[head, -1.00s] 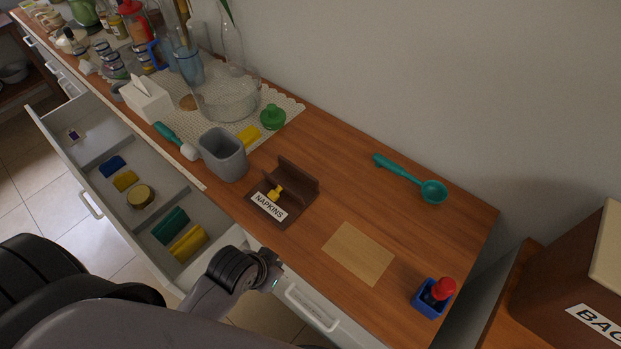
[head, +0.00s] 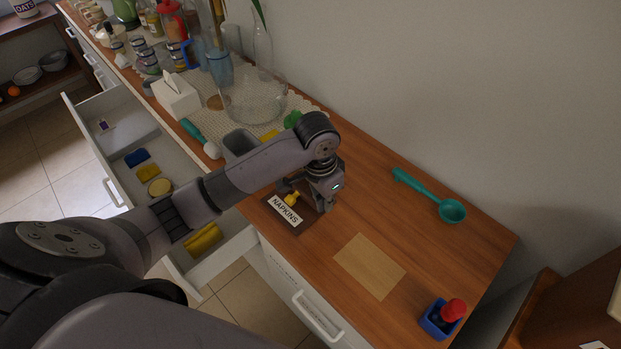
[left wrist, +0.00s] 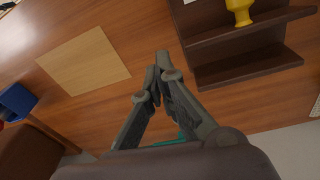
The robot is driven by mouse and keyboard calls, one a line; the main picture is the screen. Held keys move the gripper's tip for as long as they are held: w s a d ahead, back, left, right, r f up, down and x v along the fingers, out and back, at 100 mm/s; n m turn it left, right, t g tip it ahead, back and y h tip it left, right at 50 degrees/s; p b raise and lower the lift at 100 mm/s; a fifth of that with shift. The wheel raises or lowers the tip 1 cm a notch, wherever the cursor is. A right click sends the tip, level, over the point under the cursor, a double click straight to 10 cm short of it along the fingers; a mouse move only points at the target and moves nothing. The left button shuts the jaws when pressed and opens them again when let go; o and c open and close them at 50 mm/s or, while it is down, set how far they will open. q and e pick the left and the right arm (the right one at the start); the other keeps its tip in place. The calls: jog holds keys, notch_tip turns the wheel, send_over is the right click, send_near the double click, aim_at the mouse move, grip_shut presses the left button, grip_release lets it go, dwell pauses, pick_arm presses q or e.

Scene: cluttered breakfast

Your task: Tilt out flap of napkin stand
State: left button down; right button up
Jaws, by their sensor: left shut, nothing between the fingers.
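The brown napkin stand (head: 303,229) is on the wooden counter. Its front flap carries a white NAPKINS label (head: 285,210) and a yellow knob (head: 292,198). My left gripper (head: 328,207) points down at the stand's right end, and my arm hides the back of the stand in the head view. In the left wrist view, the closed, empty fingertips (left wrist: 156,72) are beside the stand (left wrist: 250,68), with the yellow knob (left wrist: 240,12) at the top edge. I cannot tell whether a finger touches the stand. My right gripper is not in view.
A tan mat (head: 370,266) and a blue holder with a red-topped item (head: 440,320) are to the right. A teal scoop (head: 430,195) lies near the wall. An open drawer (head: 125,140) is left.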

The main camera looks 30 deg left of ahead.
aim_at(295, 198)
pick_arm(q)
jog(key=w+a+r+n+y, duration=0.1)
jog(key=w+a+r+n, duration=0.1)
jog(key=w+a+r, duration=0.5)
jog(key=shift+g, duration=0.4)
jog(key=f, duration=0.3)
jog(key=f+p, duration=0.1)
jog(key=f, duration=0.6)
jog(key=shift+s+a, duration=0.25)
jog(key=shift+s, duration=0.15)
jog(key=shift+p, duration=0.3)
jog(key=shift+s+r+p, duration=0.1)
jog(key=shift+s+p, duration=0.05)
jog(key=shift+p, duration=0.2)
jog(key=s+t+p, duration=0.1)
jog(key=p, duration=0.2)
jog(key=shift+s+a+r, duration=0.15)
jog(key=shift+s+a, duration=0.15)
jog(key=shift+s+f, duration=0.1)
jog(key=shift+f, duration=0.25)
